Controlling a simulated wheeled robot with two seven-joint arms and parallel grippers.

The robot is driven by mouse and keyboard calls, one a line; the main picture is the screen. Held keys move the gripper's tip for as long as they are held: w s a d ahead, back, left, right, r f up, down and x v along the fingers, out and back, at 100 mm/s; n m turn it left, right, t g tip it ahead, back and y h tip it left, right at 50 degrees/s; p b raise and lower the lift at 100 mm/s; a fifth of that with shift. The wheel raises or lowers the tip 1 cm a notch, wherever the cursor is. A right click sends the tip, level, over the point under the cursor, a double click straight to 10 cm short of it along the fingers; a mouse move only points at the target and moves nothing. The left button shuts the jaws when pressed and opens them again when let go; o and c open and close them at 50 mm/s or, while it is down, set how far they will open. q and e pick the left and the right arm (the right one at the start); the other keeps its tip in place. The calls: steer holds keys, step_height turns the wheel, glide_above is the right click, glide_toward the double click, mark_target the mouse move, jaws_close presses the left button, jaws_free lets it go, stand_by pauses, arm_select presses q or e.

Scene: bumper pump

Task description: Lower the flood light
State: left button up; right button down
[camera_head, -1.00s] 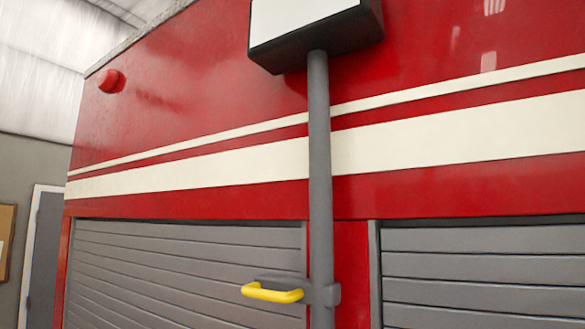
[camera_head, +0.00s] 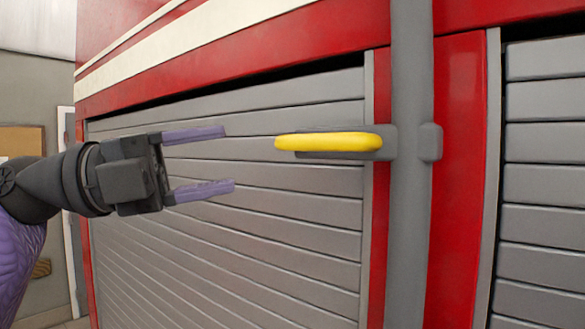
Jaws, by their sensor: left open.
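The flood light's grey pole (camera_head: 408,220) stands upright in front of the red truck side. A yellow handle (camera_head: 328,142) sticks out to the left from a grey bracket (camera_head: 428,142) on the pole. The lamp head is out of view above. My left gripper (camera_head: 232,159) comes in from the left with its two purple fingers spread apart and nothing between them. It is left of the yellow handle, apart from it in the picture, with the handle a little above the middle of the finger gap. My right gripper is not in view.
Behind the handle is a grey slatted roller shutter (camera_head: 250,230), with a second shutter (camera_head: 545,180) right of the pole. The red truck body (camera_head: 457,150) frames both. A board (camera_head: 22,140) hangs on the far left wall.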

mark_target(303, 145)
arm_select(q)
steer(key=d+p, duration=0.1)
steer(key=d+r, duration=0.1)
steer(key=d, duration=0.1)
steer(key=s+d+p, duration=0.1)
steer(key=d, duration=0.1)
steer(key=shift+s+d+r+p, duration=0.1)
steer(key=shift+d+r+p, duration=0.15)
steer(key=shift+r+p, duration=0.15)
steer(key=x, duration=0.1)
steer(key=p+x, duration=0.1)
steer(key=x, duration=0.2)
steer(key=shift+w+d+f, duration=0.1)
steer(key=shift+w+f, duration=0.15)
steer(key=shift+w, duration=0.1)
steer(key=shift+s+d, duration=0.1)
steer(key=shift+d, duration=0.1)
steer(key=shift+f, duration=0.1)
steer(key=c, duration=0.3)
jaws_close()
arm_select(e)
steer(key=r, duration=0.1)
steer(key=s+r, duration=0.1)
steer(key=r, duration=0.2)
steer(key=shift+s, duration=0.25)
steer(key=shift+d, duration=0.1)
